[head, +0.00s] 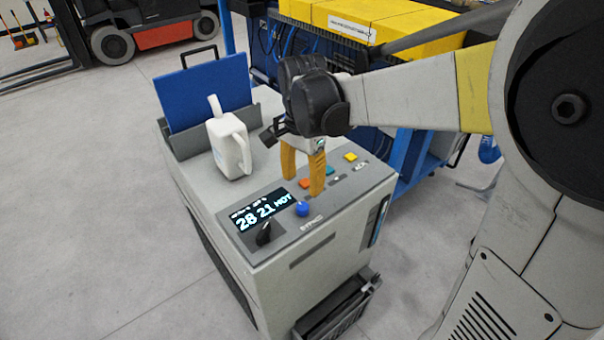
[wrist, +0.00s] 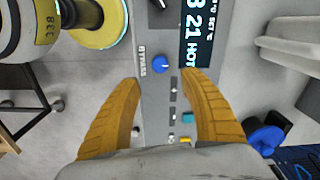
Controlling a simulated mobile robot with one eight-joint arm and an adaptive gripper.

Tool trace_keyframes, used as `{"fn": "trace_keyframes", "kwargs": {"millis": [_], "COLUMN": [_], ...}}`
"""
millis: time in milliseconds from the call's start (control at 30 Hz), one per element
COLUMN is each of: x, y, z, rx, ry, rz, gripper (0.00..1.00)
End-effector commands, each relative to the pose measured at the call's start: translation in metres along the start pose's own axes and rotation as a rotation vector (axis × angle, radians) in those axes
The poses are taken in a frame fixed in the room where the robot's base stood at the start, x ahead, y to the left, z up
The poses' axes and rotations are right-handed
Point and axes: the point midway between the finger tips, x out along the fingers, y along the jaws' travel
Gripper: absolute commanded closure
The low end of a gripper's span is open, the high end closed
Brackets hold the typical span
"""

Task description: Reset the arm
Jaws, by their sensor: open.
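My arm reaches in from the right in the head view. My gripper (head: 303,190) hangs over the control panel of a grey machine (head: 352,205), its orange fingers pointing down. In the wrist view my gripper (wrist: 165,75) is open, with its two fingers spread apart and nothing held between them. A blue knob (wrist: 160,64) shows between and just beyond the fingertips. The same knob sits beside the fingers in the head view (head: 302,208). I cannot tell whether a finger touches the panel.
A white handled container (head: 228,148) and a blue panel in a grey holder (head: 205,92) stand on the machine behind my gripper. A lit display (head: 262,208) and black knob (head: 264,234) are on the panel. Yellow boxes (head: 420,32) lie behind.

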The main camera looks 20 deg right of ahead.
Motion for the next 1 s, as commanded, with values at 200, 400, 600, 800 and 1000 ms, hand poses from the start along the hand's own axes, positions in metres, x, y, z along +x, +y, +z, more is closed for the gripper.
{"fn": "trace_keyframes", "kwargs": {"millis": [200, 400, 600, 800, 1000], "x": [-0.019, -0.021, -0.020, -0.029, -0.048], "y": [0.000, 0.000, 0.000, 0.011, 0.051], "z": [0.000, 0.000, 0.000, 0.006, 0.027], "rx": [0.000, 0.000, 0.000, -0.082, -0.408], "ry": [0.000, 0.000, 0.000, 0.025, 0.155], "rz": [0.000, 0.000, 0.000, -0.042, -0.185], "gripper": [0.48, 0.48, 0.48, 0.48, 0.48]}}
